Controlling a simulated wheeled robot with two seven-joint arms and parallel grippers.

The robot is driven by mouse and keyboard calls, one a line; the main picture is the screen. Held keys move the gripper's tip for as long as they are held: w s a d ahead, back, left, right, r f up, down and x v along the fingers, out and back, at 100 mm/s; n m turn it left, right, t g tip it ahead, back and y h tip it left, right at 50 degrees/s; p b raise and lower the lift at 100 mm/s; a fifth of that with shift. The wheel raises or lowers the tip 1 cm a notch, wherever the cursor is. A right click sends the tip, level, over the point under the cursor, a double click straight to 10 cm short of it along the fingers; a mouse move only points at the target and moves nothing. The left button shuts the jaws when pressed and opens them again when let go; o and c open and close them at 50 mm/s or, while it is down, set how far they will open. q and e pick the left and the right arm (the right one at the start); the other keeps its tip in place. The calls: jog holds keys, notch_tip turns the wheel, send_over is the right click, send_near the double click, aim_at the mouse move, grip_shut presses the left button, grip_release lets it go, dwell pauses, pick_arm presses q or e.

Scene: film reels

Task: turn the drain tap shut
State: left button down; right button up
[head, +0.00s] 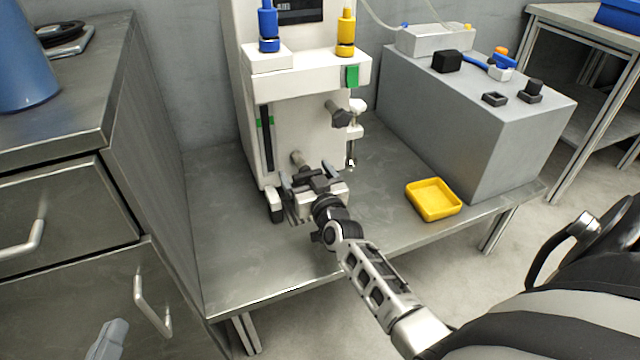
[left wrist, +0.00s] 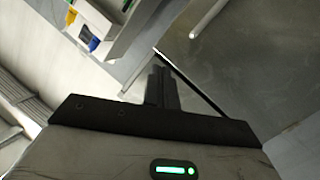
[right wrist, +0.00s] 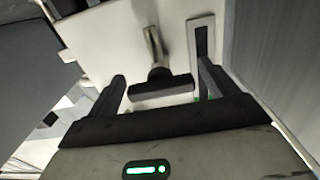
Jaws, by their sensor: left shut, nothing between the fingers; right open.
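The drain tap's black T-shaped handle (right wrist: 160,88) sits on a metal stem (right wrist: 155,45) on the front of the white machine (head: 300,115). In the right wrist view it lies crosswise between my right gripper's fingers. My right gripper (head: 310,180) is open at the low front of the machine, one finger on each side of the handle; I cannot tell whether they touch it. In the head view the gripper partly hides the tap. My left gripper (head: 112,328) is low at the left, away from the machine; in the left wrist view its fingers (left wrist: 160,85) are shut and empty.
A yellow tray (head: 434,200) lies on the metal table right of the machine. A grey box (head: 470,120) with small parts on top stands behind it. A drawer cabinet (head: 60,210) stands at left. A knob (head: 338,113) sticks out above and right of the tap.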

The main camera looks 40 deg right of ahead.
pick_arm(q)
jog(key=f+m+y+p, duration=0.1)
jog(key=p, duration=0.1)
jog(key=a+g+p, duration=0.1)
jog(key=p, duration=0.1)
jog(key=shift+s+a+f+m+y, duration=0.25)
jog(key=shift+f+m+y, duration=0.15)
pick_arm(e)
jog(key=v, duration=1.4)
jog(key=shift+s, duration=0.4)
pick_arm(q)
jog(key=shift+p, duration=0.35)
pick_arm(e)
jog(key=shift+r, duration=0.1)
